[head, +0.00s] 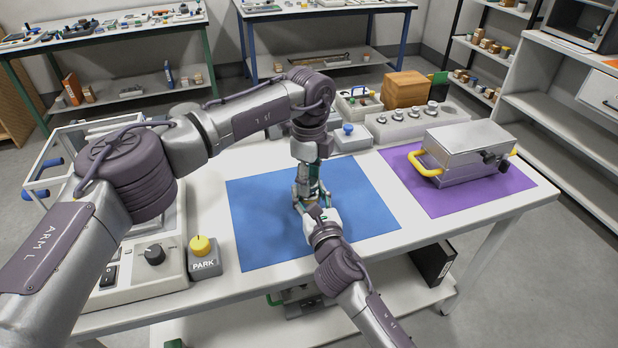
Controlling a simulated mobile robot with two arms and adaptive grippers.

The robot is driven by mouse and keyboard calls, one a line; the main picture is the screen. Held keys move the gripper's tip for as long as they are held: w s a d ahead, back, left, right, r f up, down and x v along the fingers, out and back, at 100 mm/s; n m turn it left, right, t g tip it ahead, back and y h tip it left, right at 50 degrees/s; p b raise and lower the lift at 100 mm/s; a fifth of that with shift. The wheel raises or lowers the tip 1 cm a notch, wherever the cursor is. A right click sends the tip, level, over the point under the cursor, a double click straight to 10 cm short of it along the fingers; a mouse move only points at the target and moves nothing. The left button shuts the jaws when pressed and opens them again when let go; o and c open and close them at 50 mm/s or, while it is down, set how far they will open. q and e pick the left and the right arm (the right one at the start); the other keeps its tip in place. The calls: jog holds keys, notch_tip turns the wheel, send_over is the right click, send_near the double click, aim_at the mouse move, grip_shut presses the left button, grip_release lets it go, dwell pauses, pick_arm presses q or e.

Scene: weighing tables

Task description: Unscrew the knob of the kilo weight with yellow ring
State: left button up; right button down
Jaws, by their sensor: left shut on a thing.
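My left gripper (309,196) points straight down over the blue mat (260,225), near its middle. It is shut on a small thing there, which the fingers and my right gripper almost wholly hide. It stands where a weight would be, but I cannot make out a yellow ring or a knob. My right gripper (316,213) reaches in from the lower right and meets the same spot, just in front of and below the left fingers. Its fingertips are too small and covered to tell whether they are open or shut.
A row of metal weights stands in a pale rack (420,122) behind the mat. A metal case with a yellow handle (468,145) sits on the purple mat (500,195). A yellow PARK button box (204,258) and a balance (140,265) are at left. The mat's right part is clear.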

pick_arm(q)
jog(key=shift+r, duration=0.25)
jog(key=shift+r, duration=0.85)
jog(key=shift+r, duration=2)
pick_arm(e)
jog(key=shift+c, duration=2.1)
grip_release()
